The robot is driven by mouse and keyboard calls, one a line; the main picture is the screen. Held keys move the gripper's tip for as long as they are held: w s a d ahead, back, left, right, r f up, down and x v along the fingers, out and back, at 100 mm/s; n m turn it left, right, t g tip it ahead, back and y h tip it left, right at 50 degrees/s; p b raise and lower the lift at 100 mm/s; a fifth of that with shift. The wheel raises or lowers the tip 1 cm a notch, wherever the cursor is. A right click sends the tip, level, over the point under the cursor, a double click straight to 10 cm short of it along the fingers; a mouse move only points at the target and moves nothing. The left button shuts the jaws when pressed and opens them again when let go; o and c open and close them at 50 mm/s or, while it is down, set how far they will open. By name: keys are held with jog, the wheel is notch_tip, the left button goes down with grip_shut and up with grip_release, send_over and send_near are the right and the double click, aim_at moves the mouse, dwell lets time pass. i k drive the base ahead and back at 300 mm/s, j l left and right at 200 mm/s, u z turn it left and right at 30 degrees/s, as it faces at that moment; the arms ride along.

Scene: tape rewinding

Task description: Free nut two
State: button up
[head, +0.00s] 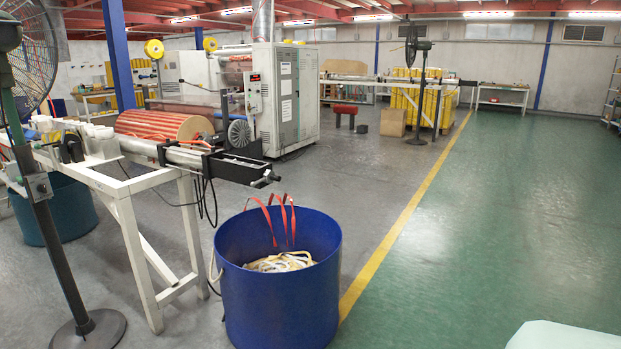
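No nut can be made out for certain at this distance. The nearest hardware is on the white-framed winding bench (135,187) at the left. A metal shaft (183,156) runs along its top to a black end bracket (235,168). A small metal fitting (264,180) sticks out from the bracket's right end; whether it is a nut is too small to tell. My gripper is not in view.
A blue bin (278,295) with tape scraps stands in front of the bench. A floor fan on a black pole (55,240) stands at the left. A large orange roll (160,125) and a grey cabinet machine (287,100) are behind.

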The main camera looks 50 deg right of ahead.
aim_at(267, 173)
jog(key=z, duration=1.2)
jog(key=i+l+z, duration=0.1)
jog(key=i+l, duration=0.2)
jog(key=i, duration=0.15)
jog(key=i+l+z, duration=0.1)
jog(key=i+l, duration=0.15)
jog(key=i, duration=0.15)
